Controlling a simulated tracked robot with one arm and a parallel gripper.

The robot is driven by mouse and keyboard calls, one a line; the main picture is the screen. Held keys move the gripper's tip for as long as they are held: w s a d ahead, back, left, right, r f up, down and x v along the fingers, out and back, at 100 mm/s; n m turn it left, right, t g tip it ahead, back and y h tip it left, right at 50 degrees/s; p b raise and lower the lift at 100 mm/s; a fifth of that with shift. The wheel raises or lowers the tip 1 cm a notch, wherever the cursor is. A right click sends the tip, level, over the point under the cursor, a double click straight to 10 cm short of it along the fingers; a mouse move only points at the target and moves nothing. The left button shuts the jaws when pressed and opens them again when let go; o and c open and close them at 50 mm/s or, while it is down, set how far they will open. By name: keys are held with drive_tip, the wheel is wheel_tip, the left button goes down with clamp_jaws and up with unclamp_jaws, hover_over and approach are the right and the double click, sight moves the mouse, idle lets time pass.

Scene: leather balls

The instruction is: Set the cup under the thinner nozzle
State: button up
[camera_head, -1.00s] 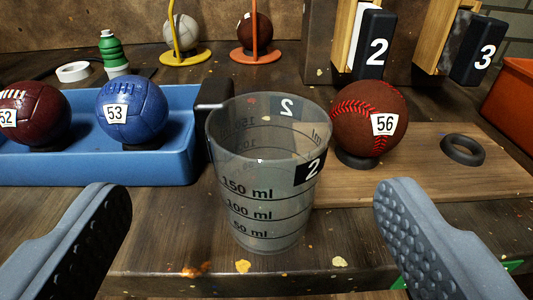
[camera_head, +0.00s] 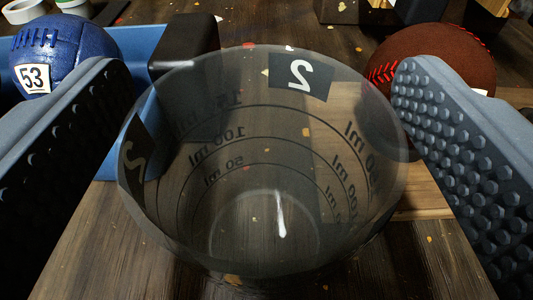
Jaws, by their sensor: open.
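The cup (camera_head: 262,235) is a clear grey measuring cup with ml marks and black labels with a white 2. It stands upright on the dark wooden table and looks empty. My gripper (camera_head: 262,110) is open, with one studded finger on each side of the cup. The left finger is close to the cup's left wall and the right finger close to its right rim. I cannot tell whether either finger touches it. No nozzle shows in view now.
A blue ball marked 53 (camera_head: 62,50) sits in a blue tray (camera_head: 140,32) at the left, beside a black block (camera_head: 185,45). A brown ball with red stitching (camera_head: 440,55) stands behind the right finger, near a lighter wooden board (camera_head: 420,200). Bare table lies in front.

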drive_tip(key=c, duration=1.1)
drive_tip(key=shift+r, duration=0.1)
drive_tip(key=shift+c, duration=0.2)
